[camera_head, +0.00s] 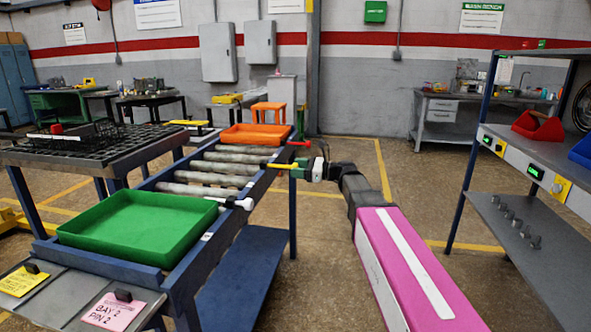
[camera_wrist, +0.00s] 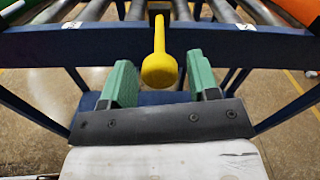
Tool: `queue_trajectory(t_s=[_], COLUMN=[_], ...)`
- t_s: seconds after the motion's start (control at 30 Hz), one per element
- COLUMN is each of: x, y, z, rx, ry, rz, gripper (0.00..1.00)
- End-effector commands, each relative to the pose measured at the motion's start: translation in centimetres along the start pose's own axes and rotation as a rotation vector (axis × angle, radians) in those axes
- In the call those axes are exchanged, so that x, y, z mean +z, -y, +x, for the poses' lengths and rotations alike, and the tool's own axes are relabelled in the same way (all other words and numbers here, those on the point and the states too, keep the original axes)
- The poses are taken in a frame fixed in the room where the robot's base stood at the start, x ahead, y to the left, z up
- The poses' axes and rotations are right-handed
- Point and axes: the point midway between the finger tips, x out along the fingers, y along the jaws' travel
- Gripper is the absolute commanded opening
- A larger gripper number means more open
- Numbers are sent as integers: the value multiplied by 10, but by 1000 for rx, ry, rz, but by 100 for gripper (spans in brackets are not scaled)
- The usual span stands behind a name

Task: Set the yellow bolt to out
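The yellow bolt (camera_wrist: 160,66) has a rounded knob on a rod and sticks out from the blue side rail of the roller conveyor, toward my gripper. In the head view the yellow bolt (camera_head: 279,165) is seen from the side at the rail's right edge. My gripper (camera_head: 299,168) is level with it. In the wrist view my gripper (camera_wrist: 158,77) is open, its two green fingers on either side of the knob with gaps showing. The bolt's inner end is hidden by the rail.
A white-knobbed bolt (camera_head: 244,204) is nearer on the same rail, and a red one (camera_head: 301,143) farther. A green tray (camera_head: 138,224) and an orange tray (camera_head: 256,134) sit at the conveyor's ends. A shelf unit (camera_head: 535,235) stands right; floor between is free.

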Motion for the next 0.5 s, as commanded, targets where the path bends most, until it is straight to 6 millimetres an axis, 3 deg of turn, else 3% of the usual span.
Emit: queue_trajectory(t_s=[0.33,0.5], x=[0,0], y=[0,-1], z=[-1,-18], rx=[1,0], ry=[1,1], rz=[0,0], gripper=[61,61])
